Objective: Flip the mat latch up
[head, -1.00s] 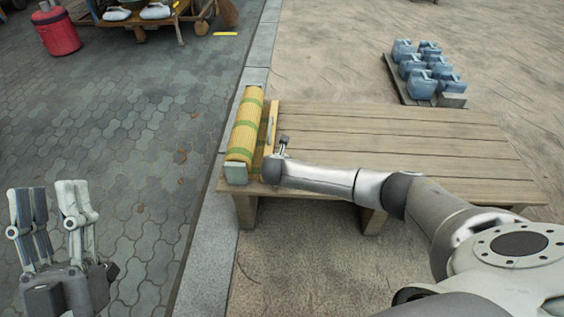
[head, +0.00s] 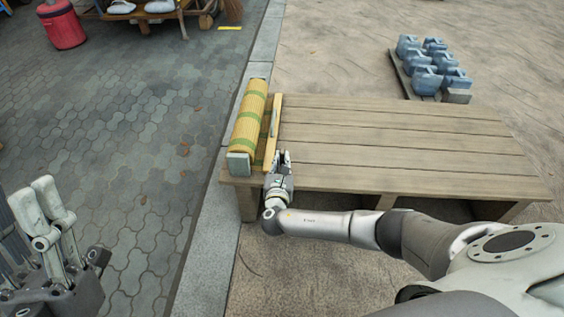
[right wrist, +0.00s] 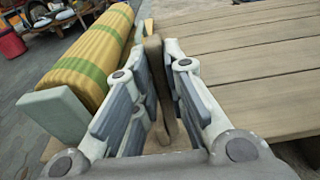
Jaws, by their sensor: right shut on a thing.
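A rolled yellow mat with green bands (head: 250,112) lies along the left end of the wooden bench (head: 400,140). The mat latch, a thin wooden bar (head: 273,122), runs alongside the mat's right side. My right gripper (head: 282,158) is at the near end of this bar. In the right wrist view its fingers (right wrist: 157,62) are closed on both sides of the bar (right wrist: 153,47), right of the mat (right wrist: 100,55). The fingers hide part of the bar. My left gripper (head: 28,215) is open and empty over the pavement at the lower left, partly cut off.
A pale grey-green end block (head: 238,163) stands at the mat's near end. The bench top to the right is bare. Several blue weights (head: 425,65) sit on a rack beyond it. A red container (head: 62,25) and a cart stand far left.

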